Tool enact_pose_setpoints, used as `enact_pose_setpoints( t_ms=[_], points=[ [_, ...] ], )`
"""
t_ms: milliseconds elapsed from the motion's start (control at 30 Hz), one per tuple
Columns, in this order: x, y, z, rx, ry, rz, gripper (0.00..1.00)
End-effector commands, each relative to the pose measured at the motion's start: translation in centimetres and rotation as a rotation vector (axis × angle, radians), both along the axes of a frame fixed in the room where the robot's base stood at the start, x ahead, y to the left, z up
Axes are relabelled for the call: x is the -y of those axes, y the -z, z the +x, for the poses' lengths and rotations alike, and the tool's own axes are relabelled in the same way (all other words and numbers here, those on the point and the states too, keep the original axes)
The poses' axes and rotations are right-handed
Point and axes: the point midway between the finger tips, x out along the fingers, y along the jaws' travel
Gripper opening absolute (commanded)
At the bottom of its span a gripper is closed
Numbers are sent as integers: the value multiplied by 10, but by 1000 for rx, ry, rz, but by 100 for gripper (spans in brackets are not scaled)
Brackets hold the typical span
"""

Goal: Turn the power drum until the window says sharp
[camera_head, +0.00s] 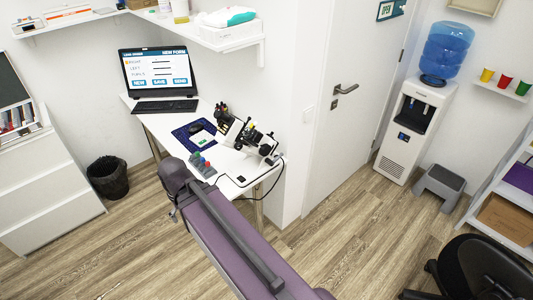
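A black and white instrument with a tilted tube (250,137) stands at the right part of the white desk (228,168), by the wall. It looks like the one that carries the power drum. I cannot make out the drum or the window on it, and no wording can be read there. A purple and grey beam (232,237), which looks like my own arm, reaches from the bottom of the view to the desk's front edge. I cannot make out my gripper's fingers anywhere.
On the desk are a laptop (158,78), a dark blue mat (187,132) and a grey holder with coloured tops (202,165). A black bin (108,177) stands left. A white door (345,100), water cooler (412,125), grey step stool (440,187) and black chair (480,270) are right.

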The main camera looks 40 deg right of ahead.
Motion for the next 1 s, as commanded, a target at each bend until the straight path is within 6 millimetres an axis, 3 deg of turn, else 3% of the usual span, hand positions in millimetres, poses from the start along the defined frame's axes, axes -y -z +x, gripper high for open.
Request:
enact_pose_setpoints(
  t_ms=[267, 500, 667, 1000],
  points=[
    [1, 3, 1, 3, 13, 8, 100],
    [12, 23, 14, 25, 136, 87, 100],
    [29, 45, 30, 52, 301, 194, 100],
    [79, 83, 67, 108, 716, 471, 100]
  ],
)
